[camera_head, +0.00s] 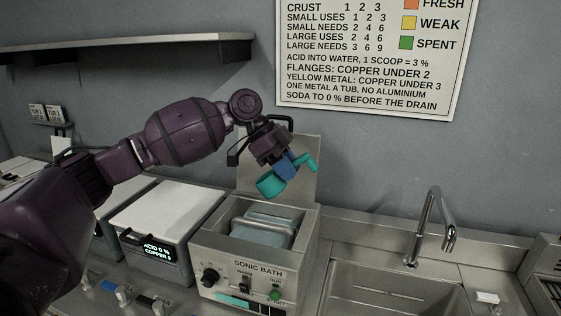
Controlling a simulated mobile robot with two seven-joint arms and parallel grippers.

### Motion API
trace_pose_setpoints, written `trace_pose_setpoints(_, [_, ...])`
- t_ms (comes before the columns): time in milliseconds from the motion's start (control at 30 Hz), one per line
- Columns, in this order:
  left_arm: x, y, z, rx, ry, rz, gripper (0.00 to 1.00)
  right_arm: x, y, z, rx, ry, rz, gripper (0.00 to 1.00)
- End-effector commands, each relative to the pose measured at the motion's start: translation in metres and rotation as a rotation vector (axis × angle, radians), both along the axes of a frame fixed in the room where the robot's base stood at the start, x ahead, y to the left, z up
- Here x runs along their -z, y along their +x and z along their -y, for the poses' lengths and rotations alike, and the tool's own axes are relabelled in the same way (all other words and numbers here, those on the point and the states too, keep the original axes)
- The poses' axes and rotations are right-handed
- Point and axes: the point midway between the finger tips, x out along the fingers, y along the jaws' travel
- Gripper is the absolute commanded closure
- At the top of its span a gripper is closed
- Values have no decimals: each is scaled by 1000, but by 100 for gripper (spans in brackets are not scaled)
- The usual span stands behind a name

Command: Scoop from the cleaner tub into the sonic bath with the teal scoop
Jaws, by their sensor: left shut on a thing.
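My left gripper (287,166) is shut on the teal scoop (270,185) and holds it in the air above the sonic bath. The scoop's cup hangs tilted at the lower left of the jaws; I cannot see whether it holds anything. The sonic bath (265,271) is a grey box with knobs and a green button, its lid (305,188) raised behind it. Greyish-blue items (262,232) show inside its opening. No tub in view is labelled as cleaner. My right gripper is not in view.
A white-topped tub (155,212) with a display reading acid 0 % and copper 0 stands left of the bath. A sink (395,292) with a tall faucet (425,225) is at the right. A wall shelf (130,47) and a printed chart (370,60) are behind.

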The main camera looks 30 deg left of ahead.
Motion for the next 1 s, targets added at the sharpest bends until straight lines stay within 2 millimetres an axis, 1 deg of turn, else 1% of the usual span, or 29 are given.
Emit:
trace_pose_setpoints(33, [-4,1,4,3,40,-7,100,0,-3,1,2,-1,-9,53])
trace_pose_setpoints(200, [-7,4,13,2,174,-41,100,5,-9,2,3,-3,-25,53])
trace_pose_setpoints(500, [-12,7,26,0,372,-93,100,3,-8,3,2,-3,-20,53])
trace_pose_setpoints(700, [-13,8,29,-1,436,-111,100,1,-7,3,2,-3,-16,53])
trace_pose_setpoints(1000, [-13,8,30,-1,444,-115,100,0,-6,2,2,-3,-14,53])
